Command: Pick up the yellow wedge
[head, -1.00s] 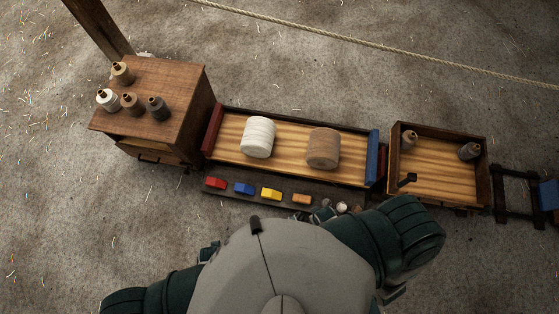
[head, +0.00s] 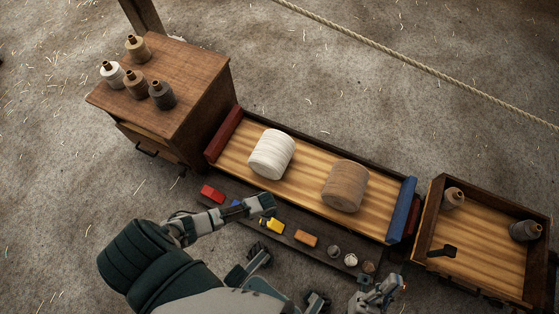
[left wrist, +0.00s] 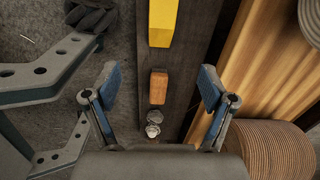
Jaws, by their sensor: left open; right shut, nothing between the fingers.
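The yellow wedge (head: 271,226) lies on the dark narrow ledge in front of the bench, partly covered by my left gripper in the head view. My left gripper (head: 262,206) is open and above the ledge, close to the wedge. In the left wrist view the wedge (left wrist: 162,22) shows at the top edge, cut off by the frame and beyond the open fingers (left wrist: 158,84). An orange block (left wrist: 158,86) shows between the fingers, apart from them. My right gripper (head: 384,290) is shut and empty near the ledge's right end.
The ledge (head: 282,241) also bears a red block (head: 212,193), a mostly hidden blue block (head: 235,204) and small round pieces (head: 350,260). White (head: 271,154) and brown (head: 345,186) rope coils stand behind. A drawer cabinet (head: 190,90) is left; an open tray (head: 481,251) is right.

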